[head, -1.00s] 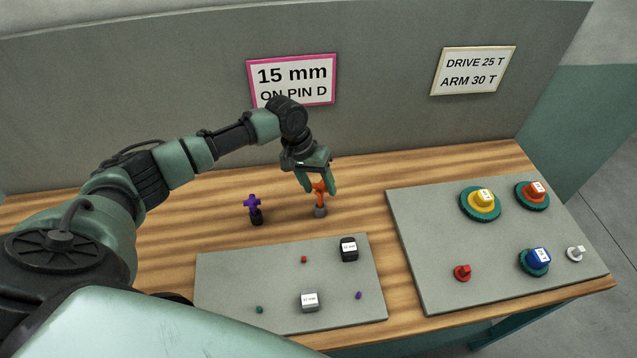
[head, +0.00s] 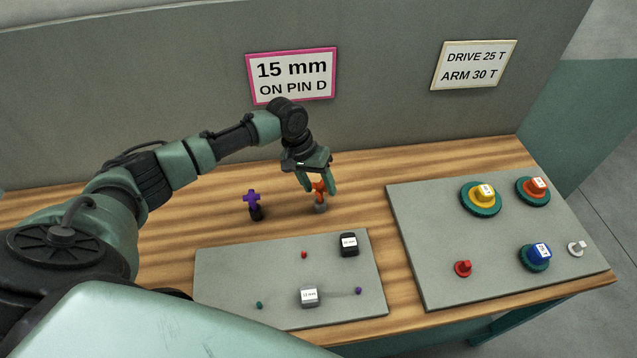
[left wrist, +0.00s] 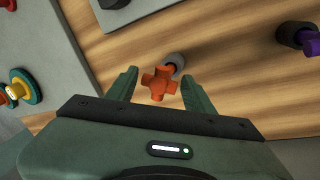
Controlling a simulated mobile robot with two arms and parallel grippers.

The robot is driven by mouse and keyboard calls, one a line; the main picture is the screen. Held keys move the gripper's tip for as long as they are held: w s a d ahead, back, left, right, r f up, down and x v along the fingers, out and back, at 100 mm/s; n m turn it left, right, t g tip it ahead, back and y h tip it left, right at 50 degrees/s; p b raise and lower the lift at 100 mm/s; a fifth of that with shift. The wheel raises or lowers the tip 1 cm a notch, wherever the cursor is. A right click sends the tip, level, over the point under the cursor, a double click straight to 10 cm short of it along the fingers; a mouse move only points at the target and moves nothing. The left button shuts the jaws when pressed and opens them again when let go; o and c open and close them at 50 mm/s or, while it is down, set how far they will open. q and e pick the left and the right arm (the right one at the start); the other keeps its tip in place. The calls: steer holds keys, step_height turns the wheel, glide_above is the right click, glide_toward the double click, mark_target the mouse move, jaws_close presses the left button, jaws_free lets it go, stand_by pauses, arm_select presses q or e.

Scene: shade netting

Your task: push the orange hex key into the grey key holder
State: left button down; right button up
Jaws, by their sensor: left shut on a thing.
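The orange hex key (head: 319,190) has a cross-shaped head and stands upright between the fingers of my left gripper (head: 318,185). The gripper is shut on it. In the left wrist view the key (left wrist: 160,84) shows head-on between the fingertips (left wrist: 160,88). The grey key holder (head: 320,208) is a small round socket on the wooden table, directly below the key. It shows just behind the key's head in the left wrist view (left wrist: 176,62). How deep the key sits in the holder I cannot tell. My right gripper is not in view.
A purple cross-headed key (head: 252,199) stands in a dark holder to the left. A grey board (head: 230,285) with small pegs and labelled blocks lies in front. A larger board (head: 415,245) with gears is at right. A wall (head: 390,110) with signs stands behind.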

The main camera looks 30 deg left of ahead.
arm_select(q)
steer(key=shift+f, duration=0.4)
stand_by(0.5)
steer(key=shift+c, duration=2.4)
jaws_free()
steer(key=b+v, duration=0.2)
steer(key=v, duration=0.5)
steer(key=shift+r, duration=0.35)
steer(key=shift+s+a+f, duration=0.1)
